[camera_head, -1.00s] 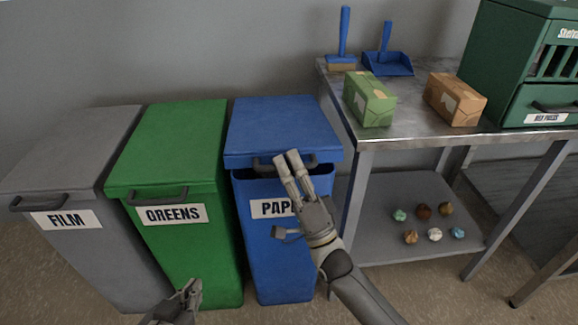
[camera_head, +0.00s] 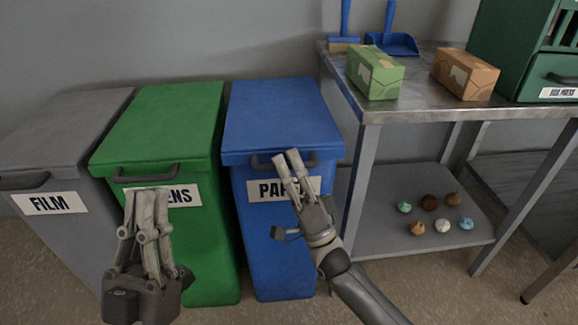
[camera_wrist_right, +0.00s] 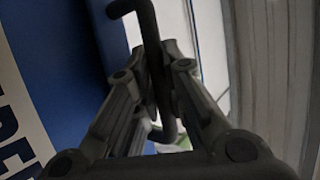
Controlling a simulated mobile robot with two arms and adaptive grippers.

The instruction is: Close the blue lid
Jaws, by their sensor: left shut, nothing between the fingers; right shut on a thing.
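The blue lid (camera_head: 280,112) lies on the blue paper bin (camera_head: 268,225), with its front edge down at the rim and no dark gap showing under it. My right gripper (camera_head: 285,155) is at the front of the lid, shut on its dark handle (camera_head: 259,164). In the right wrist view the handle (camera_wrist_right: 149,35) runs between the fingers of the right gripper (camera_wrist_right: 160,65). My left gripper (camera_head: 150,193) is shut and empty in front of the green bin, covering part of its label.
The green bin (camera_head: 165,120) and the grey film bin (camera_head: 60,130) stand to the left, lids down. A metal table (camera_head: 420,108) with a green box (camera_head: 376,75) and a brown box (camera_head: 465,75) stands close on the right.

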